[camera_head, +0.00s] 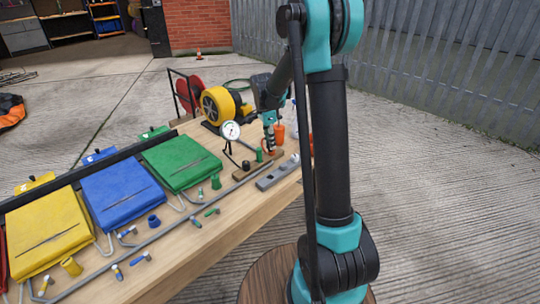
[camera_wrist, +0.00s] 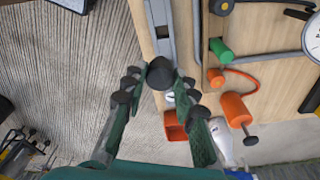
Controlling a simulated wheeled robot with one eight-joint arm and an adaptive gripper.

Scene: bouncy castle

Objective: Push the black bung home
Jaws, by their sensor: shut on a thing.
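My gripper (camera_wrist: 161,84) is shut on the black bung (camera_wrist: 160,73), a round dark piece seen between its fingertips in the wrist view. The bung shows at the end of a grey slotted block (camera_wrist: 160,27); I cannot tell whether it touches the block or sits in an opening. In the head view my gripper (camera_head: 270,146) is low over the right end of the bench, beside the grey block (camera_head: 277,173). The bung cannot be made out there.
A wooden strip beside the block carries a green plug (camera_wrist: 221,48) and an orange plug (camera_wrist: 215,77). An orange cup (camera_wrist: 175,126) and an orange-handled tool (camera_wrist: 236,110) are close to my fingers. A dial gauge (camera_head: 230,131) stands near. The bench edge is close.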

